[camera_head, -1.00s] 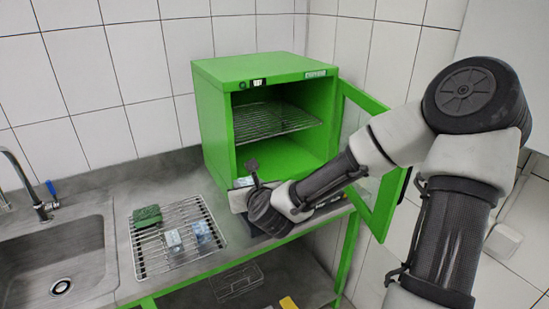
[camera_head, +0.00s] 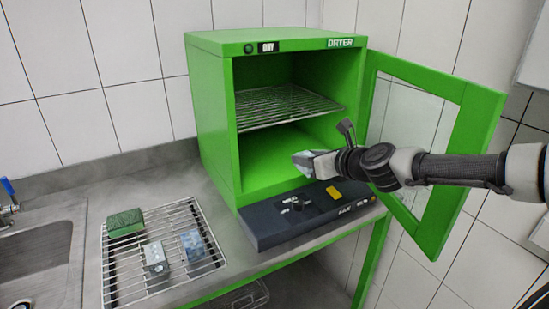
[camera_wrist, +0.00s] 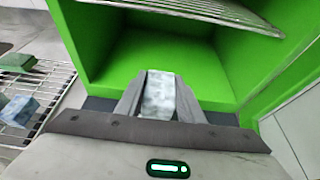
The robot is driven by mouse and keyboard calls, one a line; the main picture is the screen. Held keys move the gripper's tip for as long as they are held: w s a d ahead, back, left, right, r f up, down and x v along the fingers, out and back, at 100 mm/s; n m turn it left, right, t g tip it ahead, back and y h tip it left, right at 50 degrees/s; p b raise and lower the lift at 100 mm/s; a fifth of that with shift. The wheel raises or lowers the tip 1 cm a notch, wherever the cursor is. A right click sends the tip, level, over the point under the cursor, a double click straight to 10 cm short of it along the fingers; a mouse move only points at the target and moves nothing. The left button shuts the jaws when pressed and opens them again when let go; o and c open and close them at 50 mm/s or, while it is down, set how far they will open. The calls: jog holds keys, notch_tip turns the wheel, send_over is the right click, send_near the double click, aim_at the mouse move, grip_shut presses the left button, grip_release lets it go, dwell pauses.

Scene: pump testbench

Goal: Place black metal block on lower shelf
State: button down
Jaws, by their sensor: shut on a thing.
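My gripper (camera_head: 308,162) is at the open front of the green dryer (camera_head: 215,125), level with its lower compartment. It is shut on a pale grey-blue, mottled block (camera_wrist: 160,98), which shows between the two fingers in the wrist view. The block does not look black in this light. The lower compartment floor (camera_wrist: 135,58) is bare green and lies ahead of the fingers. A wire shelf (camera_head: 285,106) spans the dryer above it. I cannot tell whether the block is past the front edge.
The dryer door (camera_head: 435,150) stands open at the right, beside my arm. A dark control box (camera_head: 270,230) sits before the dryer. A wire rack (camera_head: 125,270) at left holds a green sponge (camera_head: 125,222) and two blue-grey blocks (camera_head: 155,257), (camera_head: 194,245). A sink (camera_head: 40,250) is far left.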

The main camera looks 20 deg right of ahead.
jog(key=w+a, duration=0.1)
jog(key=w, duration=0.4)
jog(key=w+a+f+b, duration=0.1)
jog(key=w, duration=0.4)
jog(key=w+a+b, duration=0.1)
jog(key=w, duration=0.5)
jog(key=shift+a+f, duration=0.1)
jog(key=shift+f, duration=0.25)
notch_tip(320, 180, down, 5)
jog(key=shift+b, duration=0.6)
jog(key=shift+w+f, duration=0.2)
jog(key=shift+w, duration=0.05)
jog(key=c, duration=1.2)
grip_release()
jog(key=shift+f, duration=0.1)
